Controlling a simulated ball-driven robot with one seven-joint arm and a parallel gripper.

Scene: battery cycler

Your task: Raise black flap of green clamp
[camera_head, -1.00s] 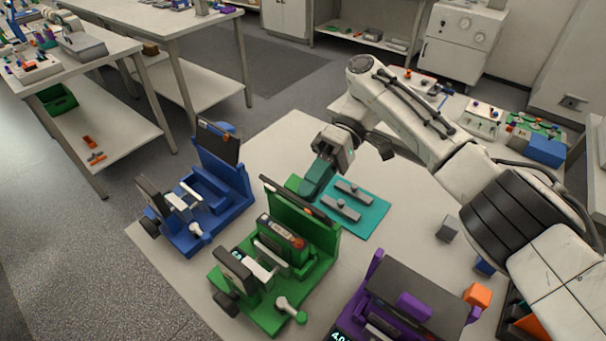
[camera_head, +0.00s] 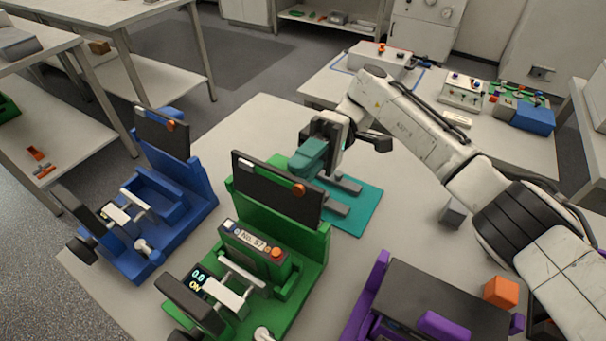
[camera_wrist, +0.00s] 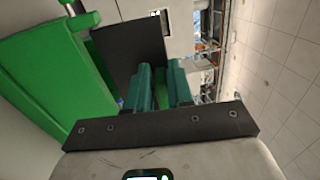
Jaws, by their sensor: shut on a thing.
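The green clamp (camera_head: 285,235) stands at the front middle of the table in the head view. Its black flap (camera_head: 265,185) stands upright above the green back wall, its broad face with an orange knob towards my head camera. My gripper (camera_head: 302,166), with teal fingers, is behind the flap near its right upper part and is shut on it. The exact contact is hidden. In the wrist view the flap (camera_wrist: 128,50) shows as a dark panel at the fingertips (camera_wrist: 160,75), with the green clamp body (camera_wrist: 50,75) to the left.
A blue clamp (camera_head: 165,205) stands to the left with its own flap upright. A purple clamp (camera_head: 375,275) is at the right front. A teal mat (camera_head: 365,215) with grey bars lies behind the green clamp. An orange cube (camera_head: 501,292) and a grey block (camera_head: 454,213) sit to the right.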

